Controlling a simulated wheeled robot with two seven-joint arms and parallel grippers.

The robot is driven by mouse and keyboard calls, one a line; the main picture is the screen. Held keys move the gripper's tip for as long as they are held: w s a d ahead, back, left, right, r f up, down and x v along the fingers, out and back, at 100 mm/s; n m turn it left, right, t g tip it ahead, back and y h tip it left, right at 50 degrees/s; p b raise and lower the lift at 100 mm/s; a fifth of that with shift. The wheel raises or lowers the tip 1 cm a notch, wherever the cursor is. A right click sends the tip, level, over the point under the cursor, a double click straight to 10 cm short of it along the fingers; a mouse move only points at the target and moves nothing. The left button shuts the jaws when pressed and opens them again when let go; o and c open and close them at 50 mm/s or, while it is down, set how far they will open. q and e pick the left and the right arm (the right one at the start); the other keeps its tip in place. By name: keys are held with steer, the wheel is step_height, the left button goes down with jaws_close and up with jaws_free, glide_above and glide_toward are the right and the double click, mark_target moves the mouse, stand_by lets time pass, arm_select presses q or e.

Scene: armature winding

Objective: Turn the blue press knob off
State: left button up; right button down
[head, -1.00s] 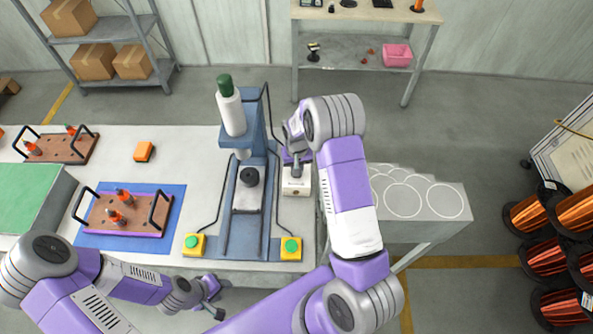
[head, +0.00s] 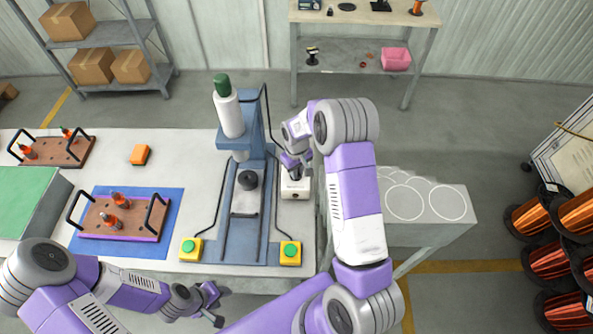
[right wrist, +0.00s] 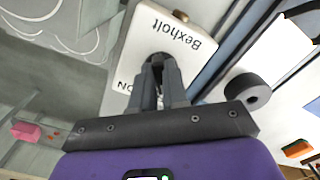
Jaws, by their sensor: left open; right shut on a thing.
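The blue press (head: 232,140) stands on the table, with a white cylinder with a green cap on top. A small white control box (head: 296,191) sits beside its right side. In the right wrist view the box (right wrist: 140,42) reads "Bexholt", with "ON" partly visible near the fingers. My right gripper (right wrist: 160,66) is shut on the dark knob on the box's face; the fingers hide most of the knob, so its pointer cannot be read. My left gripper (head: 216,303) is open and empty, in front of the table's near edge.
Yellow boxes with green buttons (head: 191,249) (head: 290,252) stand at the press's front corners. A brown tray (head: 98,223) with black handles lies on a blue mat (head: 88,245). A grey side table (head: 455,207) with white circles is at the right.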

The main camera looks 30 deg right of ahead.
steer(key=c, duration=1.1)
jaws_free()
steer(key=shift+c, duration=0.2)
step_height(320, 180, up, 8)
steer(key=shift+f, duration=0.2)
